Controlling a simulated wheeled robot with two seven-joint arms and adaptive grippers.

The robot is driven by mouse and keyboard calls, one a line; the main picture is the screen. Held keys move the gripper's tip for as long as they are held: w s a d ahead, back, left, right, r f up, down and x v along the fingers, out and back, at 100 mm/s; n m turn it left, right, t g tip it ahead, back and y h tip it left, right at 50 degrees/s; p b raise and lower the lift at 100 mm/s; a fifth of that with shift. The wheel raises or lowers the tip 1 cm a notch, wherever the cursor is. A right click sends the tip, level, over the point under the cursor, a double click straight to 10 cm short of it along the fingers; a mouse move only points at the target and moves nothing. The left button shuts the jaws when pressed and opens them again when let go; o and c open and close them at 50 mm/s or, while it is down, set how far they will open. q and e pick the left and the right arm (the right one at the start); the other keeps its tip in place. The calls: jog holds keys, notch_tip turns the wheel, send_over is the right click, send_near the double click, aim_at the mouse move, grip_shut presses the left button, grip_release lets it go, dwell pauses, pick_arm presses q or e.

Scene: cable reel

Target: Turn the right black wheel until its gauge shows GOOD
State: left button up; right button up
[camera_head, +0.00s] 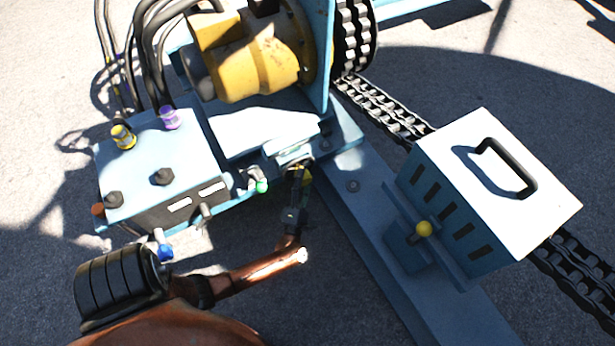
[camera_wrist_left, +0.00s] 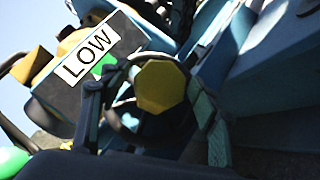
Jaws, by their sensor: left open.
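My left gripper (camera_head: 299,180) is below the blue machine's front edge in the head view, on the copper-coloured arm. In the left wrist view its two open fingers (camera_wrist_left: 152,112) stand on either side of a dark round wheel with a yellow hexagonal centre (camera_wrist_left: 160,86). I cannot tell whether they touch it. A white gauge label reading LOW (camera_wrist_left: 92,56) is just up and left of the wheel, with a green patch beside it. The wheel is mostly hidden by the gripper in the head view. My right gripper is not in view.
A blue-grey control box (camera_head: 160,150) with several knobs stands left of the gripper. A yellow motor (camera_head: 255,60) is above it. A light box with a black handle (camera_head: 495,165) stands on the blue beam (camera_head: 375,225) to the right, with a chain (camera_head: 385,110) behind.

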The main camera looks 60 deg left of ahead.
pick_arm(q)
jog(key=shift+w+a+r, duration=0.1)
jog(key=shift+w+a, duration=0.1)
jog(key=shift+c, duration=0.7)
grip_shut()
